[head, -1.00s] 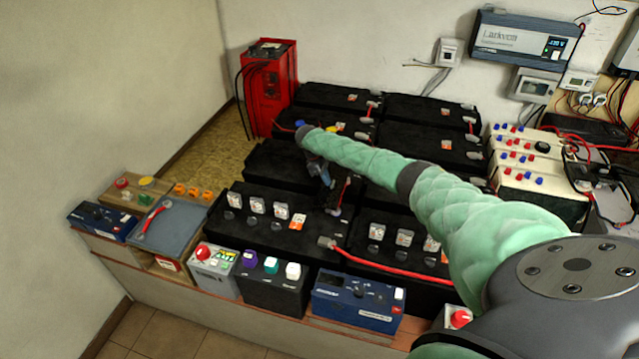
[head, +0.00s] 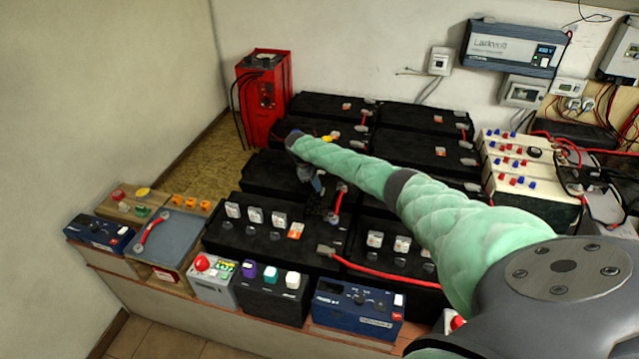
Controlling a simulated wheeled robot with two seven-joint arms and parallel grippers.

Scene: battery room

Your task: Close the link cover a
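My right gripper (head: 318,203) is a small dark shape at the end of my green-sleeved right arm, low over the black battery block in the middle. It is just left of a short red link (head: 337,203) between two battery terminals, but I cannot tell if they touch. The arm hides part of the batteries behind it. The fingers are too small and dark to show whether they are open or shut. I cannot make out which part is link cover a, or its state. My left gripper is not in view.
Black batteries (head: 262,228) fill the bench. A red cable (head: 385,276) runs along the front right. A red charger (head: 264,90) stands at the back left. Small boxes, including a blue one (head: 357,306), line the front edge. A grey panel with a red handle (head: 152,232) lies at left.

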